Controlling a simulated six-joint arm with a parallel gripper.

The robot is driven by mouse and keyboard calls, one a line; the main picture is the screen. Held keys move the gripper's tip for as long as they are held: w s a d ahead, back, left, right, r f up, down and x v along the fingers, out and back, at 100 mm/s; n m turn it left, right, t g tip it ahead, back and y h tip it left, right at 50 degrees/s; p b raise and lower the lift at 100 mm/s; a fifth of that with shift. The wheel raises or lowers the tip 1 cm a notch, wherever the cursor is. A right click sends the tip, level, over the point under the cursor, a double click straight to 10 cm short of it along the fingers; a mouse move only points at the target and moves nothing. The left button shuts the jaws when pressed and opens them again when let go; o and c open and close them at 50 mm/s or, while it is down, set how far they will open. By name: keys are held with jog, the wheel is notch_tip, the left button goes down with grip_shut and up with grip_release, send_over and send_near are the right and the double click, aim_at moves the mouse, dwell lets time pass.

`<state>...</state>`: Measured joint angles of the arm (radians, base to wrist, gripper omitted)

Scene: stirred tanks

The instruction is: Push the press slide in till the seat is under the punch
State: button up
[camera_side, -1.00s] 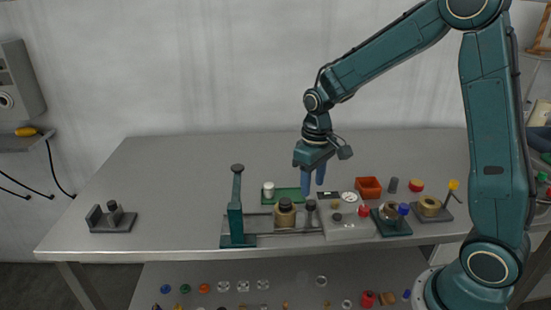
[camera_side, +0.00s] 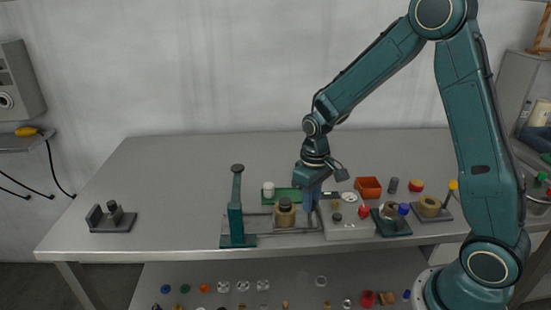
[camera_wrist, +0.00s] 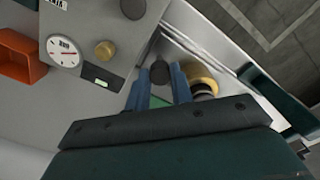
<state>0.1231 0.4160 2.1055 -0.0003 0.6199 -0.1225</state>
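The press has a teal upright frame (camera_side: 236,215) with a dark round top, at the left end of a low rail base. The slide with its brass-coloured seat (camera_side: 285,214) sits on the rails to the right of the frame, out from under the punch. The seat also shows in the wrist view (camera_wrist: 203,79). The slide's dark round-topped handle (camera_wrist: 160,72) stands beside the seat. My gripper (camera_side: 311,207) is lowered over the handle, which hides it in the side view. In the wrist view my fingers (camera_wrist: 160,78) are apart, one on either side of the handle.
A grey panel with a dial (camera_wrist: 64,51) stands close right of the rails. An orange bin (camera_side: 368,187), a red knob (camera_side: 364,211) and fixtures stand further right. A green plate (camera_side: 283,194) lies behind the press. The table left of the press is mostly clear.

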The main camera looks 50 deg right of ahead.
grip_shut()
jog(key=w+a, duration=0.9)
jog(key=shift+r, duration=0.1)
jog(key=o, duration=0.6)
grip_release()
jog(key=shift+o, duration=1)
jog(key=shift+s, duration=0.1)
notch_tip(320, 180, up, 14)
